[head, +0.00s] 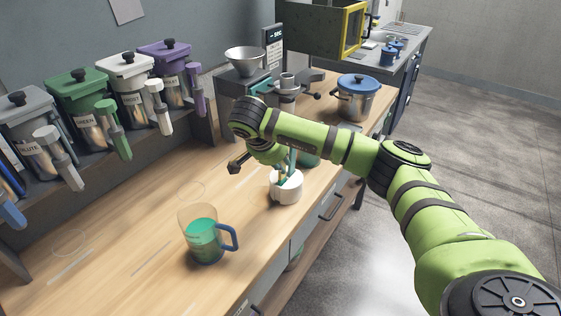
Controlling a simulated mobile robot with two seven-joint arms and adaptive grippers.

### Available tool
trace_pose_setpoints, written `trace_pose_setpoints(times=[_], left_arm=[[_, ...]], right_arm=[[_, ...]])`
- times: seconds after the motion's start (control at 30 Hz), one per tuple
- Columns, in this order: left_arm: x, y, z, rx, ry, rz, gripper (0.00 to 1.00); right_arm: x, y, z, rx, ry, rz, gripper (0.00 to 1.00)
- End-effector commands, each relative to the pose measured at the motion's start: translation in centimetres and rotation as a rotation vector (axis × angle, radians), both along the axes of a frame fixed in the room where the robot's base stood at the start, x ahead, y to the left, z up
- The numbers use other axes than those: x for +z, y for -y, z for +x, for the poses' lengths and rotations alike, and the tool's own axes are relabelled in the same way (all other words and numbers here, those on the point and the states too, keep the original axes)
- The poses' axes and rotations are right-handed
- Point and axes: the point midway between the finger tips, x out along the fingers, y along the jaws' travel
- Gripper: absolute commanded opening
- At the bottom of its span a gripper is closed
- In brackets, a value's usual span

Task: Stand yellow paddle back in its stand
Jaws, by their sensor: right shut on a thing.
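My right arm comes in from the right, and its gripper (260,158) points down over the worktable, just behind and left of a white pot (287,191). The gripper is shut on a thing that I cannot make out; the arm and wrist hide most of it. A dark piece shows at the gripper's left side. Thin teal pieces (291,163) rise from the white pot, close to the gripper. I cannot tell whether the pot is the paddle's stand. No yellow paddle can be made out. My left gripper is not in view.
A clear jug (204,243) with teal liquid and a blue handle stands on the front of the table (130,260). Lidded bins (85,108) with scoops line the left shelf. A blue-lidded pot (357,99) and a metal bowl (245,60) on a scale are farther back.

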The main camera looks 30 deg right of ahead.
Motion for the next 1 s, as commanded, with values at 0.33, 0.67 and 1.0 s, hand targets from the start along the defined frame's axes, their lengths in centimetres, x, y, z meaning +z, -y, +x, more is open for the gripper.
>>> trace_pose_setpoints(times=[0.33,0.67,1.0], left_arm=[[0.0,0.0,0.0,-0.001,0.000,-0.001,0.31],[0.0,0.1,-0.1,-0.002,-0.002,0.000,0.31],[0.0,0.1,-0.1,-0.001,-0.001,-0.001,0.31]], right_arm=[[0.0,0.0,0.0,0.000,0.000,0.000,0.43],[1.1,-0.5,-0.1,0.002,0.004,0.000,0.43],[6.9,-3.6,-1.3,0.004,0.007,-0.002,0.43]])
